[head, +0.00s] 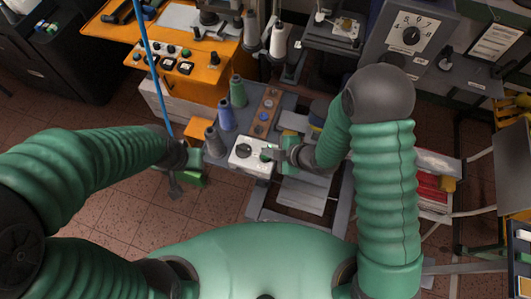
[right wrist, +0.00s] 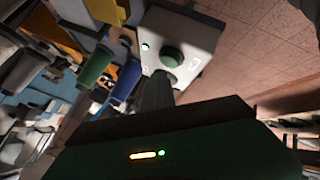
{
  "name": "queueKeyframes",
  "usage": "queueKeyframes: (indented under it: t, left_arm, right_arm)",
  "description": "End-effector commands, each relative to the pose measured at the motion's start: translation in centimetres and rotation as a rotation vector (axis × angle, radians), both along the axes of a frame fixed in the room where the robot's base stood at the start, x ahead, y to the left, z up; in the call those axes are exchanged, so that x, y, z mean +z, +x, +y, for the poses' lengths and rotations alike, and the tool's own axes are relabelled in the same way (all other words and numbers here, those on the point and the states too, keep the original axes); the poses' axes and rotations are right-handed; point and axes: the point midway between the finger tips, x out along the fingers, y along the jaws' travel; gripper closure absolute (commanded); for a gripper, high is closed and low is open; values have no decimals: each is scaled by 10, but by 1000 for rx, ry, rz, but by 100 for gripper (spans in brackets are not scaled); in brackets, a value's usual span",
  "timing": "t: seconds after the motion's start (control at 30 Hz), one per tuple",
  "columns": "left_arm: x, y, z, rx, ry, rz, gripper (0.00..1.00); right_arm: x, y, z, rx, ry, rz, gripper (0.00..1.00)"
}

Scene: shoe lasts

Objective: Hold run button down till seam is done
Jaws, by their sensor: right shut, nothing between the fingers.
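A pale control box (head: 246,165) sits on the machine's grey bed in front of my body, with a dark round knob on its left half.
Thread cones in grey, blue (head: 226,114) and green (head: 238,91) stand behind the box. An orange machine table (head: 195,85) with buttons is at the back left. A blue cable (head: 152,70) hangs near my left gripper. Tiled floor (head: 135,190) is clear at left.

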Motion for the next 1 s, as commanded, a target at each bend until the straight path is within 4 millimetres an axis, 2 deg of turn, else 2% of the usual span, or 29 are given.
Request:
queueKeyframes:
  t: [0.27, 0.77, 1.0]
  left_arm:
    - [2, 0, 0, 0, 0, 0, 64]
    - [41, 0, 0, 0, 0, 0, 64]
    - [40, 0, 0, 0, 0, 0, 64]
  right_arm:
    - [2, 0, 0, 0, 0, 0, 100]
    - [50, 0, 0, 1, 1, 1, 100]
    - [49, 0, 0, 1, 1, 1, 100]
